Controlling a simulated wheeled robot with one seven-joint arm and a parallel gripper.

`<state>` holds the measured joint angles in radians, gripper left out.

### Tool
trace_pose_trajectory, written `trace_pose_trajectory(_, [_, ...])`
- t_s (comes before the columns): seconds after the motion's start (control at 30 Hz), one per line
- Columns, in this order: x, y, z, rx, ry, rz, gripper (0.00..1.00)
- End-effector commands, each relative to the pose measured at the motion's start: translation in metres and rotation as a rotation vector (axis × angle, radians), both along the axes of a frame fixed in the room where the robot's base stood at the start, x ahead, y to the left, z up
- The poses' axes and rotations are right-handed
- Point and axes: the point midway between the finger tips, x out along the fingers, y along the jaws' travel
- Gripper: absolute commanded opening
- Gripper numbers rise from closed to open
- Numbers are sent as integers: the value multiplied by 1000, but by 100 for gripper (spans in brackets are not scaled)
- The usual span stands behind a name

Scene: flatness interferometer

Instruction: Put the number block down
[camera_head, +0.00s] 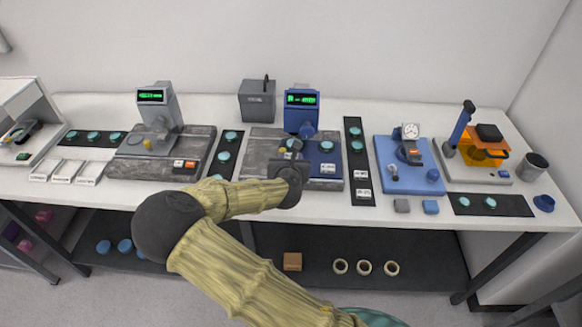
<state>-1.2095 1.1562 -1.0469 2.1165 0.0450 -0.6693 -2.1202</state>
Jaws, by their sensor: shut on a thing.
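My gripper (291,158) is over the front part of the middle instrument, a grey and blue station (322,158) with a blue head and a green display. It is shut; the number block between its fingers is mostly hidden by my wrist and too small to make out. I cannot tell whether the block touches the station's surface. A white label plate (328,169) lies on the station just right of my gripper. The left grey station (135,165) has a similar display, with an orange block (190,164) and a white block (178,163) at its front right.
Dark strips with teal discs (225,153) flank the stations. A grey box (257,101) stands behind. To the right are a blue plate (390,186) with a dial gauge and an orange-topped fixture (486,150). White plates (65,172) lie at the left. Clear white tabletop (350,212) runs along the front.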

Motion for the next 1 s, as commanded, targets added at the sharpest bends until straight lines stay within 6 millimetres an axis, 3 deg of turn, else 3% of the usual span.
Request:
trace_pose_trajectory(0.3, [0,-2,-34,-3,2,-2,18])
trace_pose_trajectory(0.67, [2,-9,-40,0,0,-14,18])
trace_pose_trajectory(0.7, [2,-8,-40,-1,0,-13,41])
trace_pose_trajectory(0.8, [1,-5,-39,0,0,-9,60])
trace_pose_trajectory(1.0, [0,-2,-39,0,0,-3,61])
